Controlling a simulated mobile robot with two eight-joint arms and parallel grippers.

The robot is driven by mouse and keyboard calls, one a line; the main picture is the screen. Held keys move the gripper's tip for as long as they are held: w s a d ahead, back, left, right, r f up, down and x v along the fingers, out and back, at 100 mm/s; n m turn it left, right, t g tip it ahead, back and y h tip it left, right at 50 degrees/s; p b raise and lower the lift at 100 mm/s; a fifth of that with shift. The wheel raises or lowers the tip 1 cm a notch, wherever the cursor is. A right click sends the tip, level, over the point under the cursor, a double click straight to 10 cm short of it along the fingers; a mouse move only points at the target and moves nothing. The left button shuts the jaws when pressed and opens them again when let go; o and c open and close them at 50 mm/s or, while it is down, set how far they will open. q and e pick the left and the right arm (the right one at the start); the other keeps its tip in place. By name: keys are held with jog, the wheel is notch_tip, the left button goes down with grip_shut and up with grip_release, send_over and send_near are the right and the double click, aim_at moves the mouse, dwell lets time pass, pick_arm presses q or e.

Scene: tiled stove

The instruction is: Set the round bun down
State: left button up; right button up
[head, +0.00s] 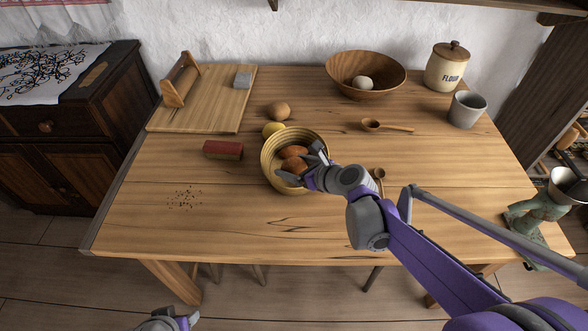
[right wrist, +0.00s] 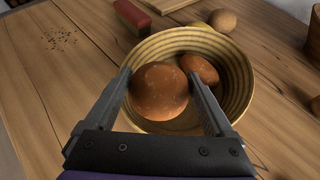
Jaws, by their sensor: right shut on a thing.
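The round bun (right wrist: 158,92), brown with pale flecks, is between the fingers of my right gripper (right wrist: 163,85). It is over or inside the woven basket (right wrist: 238,100); its underside is hidden, so I cannot tell whether it touches the bottom. In the head view the round bun (head: 295,166) shows inside the outline of the basket (head: 268,158), with my right gripper (head: 299,168) around it. A second brown bun (right wrist: 200,69) lies in the basket beside it. My left gripper (head: 168,322) is only partly visible at the bottom edge, away from the table.
A round tan bun or roll (head: 278,111) and a yellow fruit (head: 272,129) sit behind the basket. A red-topped block (head: 223,150) lies left of it. Wooden spoons (head: 371,125) (head: 379,174) lie to the right. The front left tabletop is clear except for dark crumbs (head: 185,197).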

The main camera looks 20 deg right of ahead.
jog(key=shift+f, duration=0.6)
jog(key=shift+f+b, duration=0.45)
jog(key=shift+f, duration=0.1)
jog(key=o, duration=1.1)
